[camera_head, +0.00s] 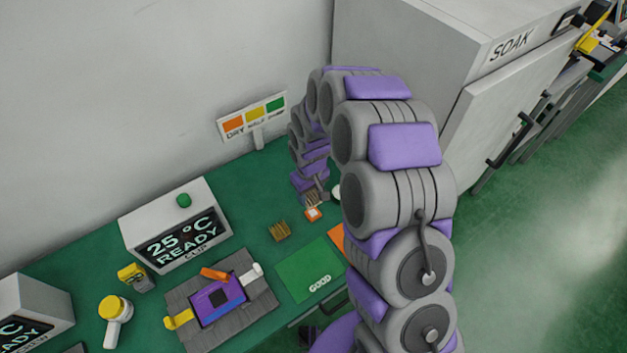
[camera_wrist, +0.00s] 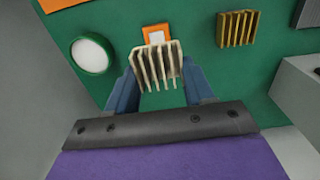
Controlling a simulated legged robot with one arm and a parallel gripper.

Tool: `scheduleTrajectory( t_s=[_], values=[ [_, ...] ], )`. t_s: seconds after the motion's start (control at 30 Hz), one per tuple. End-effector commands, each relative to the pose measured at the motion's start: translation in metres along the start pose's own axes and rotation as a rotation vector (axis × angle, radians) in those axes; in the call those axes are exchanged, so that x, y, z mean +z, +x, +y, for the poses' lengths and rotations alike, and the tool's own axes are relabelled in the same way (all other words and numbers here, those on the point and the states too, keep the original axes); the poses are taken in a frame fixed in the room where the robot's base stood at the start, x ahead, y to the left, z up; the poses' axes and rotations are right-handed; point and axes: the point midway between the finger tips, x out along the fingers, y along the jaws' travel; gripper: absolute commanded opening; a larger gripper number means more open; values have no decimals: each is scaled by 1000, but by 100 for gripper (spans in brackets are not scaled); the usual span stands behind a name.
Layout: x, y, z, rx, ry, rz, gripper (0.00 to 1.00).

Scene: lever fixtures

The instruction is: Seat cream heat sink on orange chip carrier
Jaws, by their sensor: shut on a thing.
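The cream heat sink (camera_wrist: 155,66), a finned block, is held between the two blue fingers of my gripper (camera_wrist: 157,85) in the wrist view. The orange chip carrier (camera_wrist: 155,34), a small orange square with a pale centre, lies on the green bench just beyond the heat sink. The heat sink's edge overlaps it in this view, and I cannot tell whether they touch. In the head view my gripper (camera_head: 313,196) hangs over the bench with the heat sink (camera_head: 313,201) low, and the carrier (camera_head: 313,214) shows just in front of it.
A gold heat sink (camera_head: 279,231) stands on the bench nearby; it also shows in the wrist view (camera_wrist: 235,28). A white round object (camera_wrist: 91,54) sits left of the carrier. A green GOOD mat (camera_head: 305,268), a purple board fixture (camera_head: 218,300) and a temperature box (camera_head: 172,226) are nearby.

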Motion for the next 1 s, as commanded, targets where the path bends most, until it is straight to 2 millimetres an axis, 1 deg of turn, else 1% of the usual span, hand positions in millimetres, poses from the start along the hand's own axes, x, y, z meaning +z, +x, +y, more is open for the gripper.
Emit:
scheduleTrajectory(
  t_s=[0.47, 0.8, 1.0],
  values=[
    [2, -1, -1, 0, -6, 2, 22],
    [1, 20, -2, 1, -6, 2, 22],
    [2, 29, -1, 0, -6, 3, 22]
  ],
)
